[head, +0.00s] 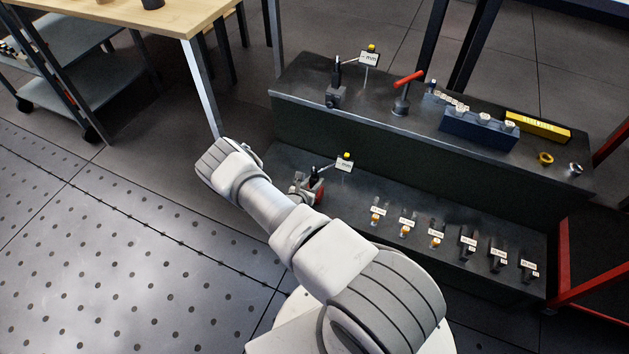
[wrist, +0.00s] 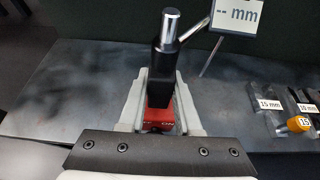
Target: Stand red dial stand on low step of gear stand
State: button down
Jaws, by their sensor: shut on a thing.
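The red dial stand (head: 319,193) is at the left part of the low step (head: 275,160) of the gear stand. In the wrist view its red base (wrist: 158,118) sits between the two pale fingers of my gripper (wrist: 160,105), with its black post and silver top upright above. A thin rod and a "mm" label plate (wrist: 238,14) rise beside it. My gripper also shows in the head view (head: 306,189), shut on the base. The underside of the base is hidden, so I cannot tell whether it touches the step.
Several small labelled pieces (head: 407,226) stand on the low step to the right. The upper step (head: 300,93) holds another dial stand (head: 336,97), a red-handled tool (head: 402,101), a blue block (head: 478,128) and a yellow bar (head: 538,126). A wooden table (head: 150,20) is at upper left.

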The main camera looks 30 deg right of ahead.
jog(key=shift+w, duration=0.1)
jog(key=c, duration=0.6)
grip_release()
jog(key=shift+o, duration=0.4)
jog(key=shift+s+f, duration=0.15)
jog(key=shift+s, duration=0.05)
jog(key=shift+s+a+r, duration=0.1)
jog(key=shift+a+r, duration=0.1)
jog(key=shift+a, duration=0.05)
jog(key=p+v, duration=0.6)
jog(key=v, duration=1)
jog(key=shift+s+a, duration=0.25)
jog(key=shift+a, duration=0.05)
jog(key=shift+r, duration=0.1)
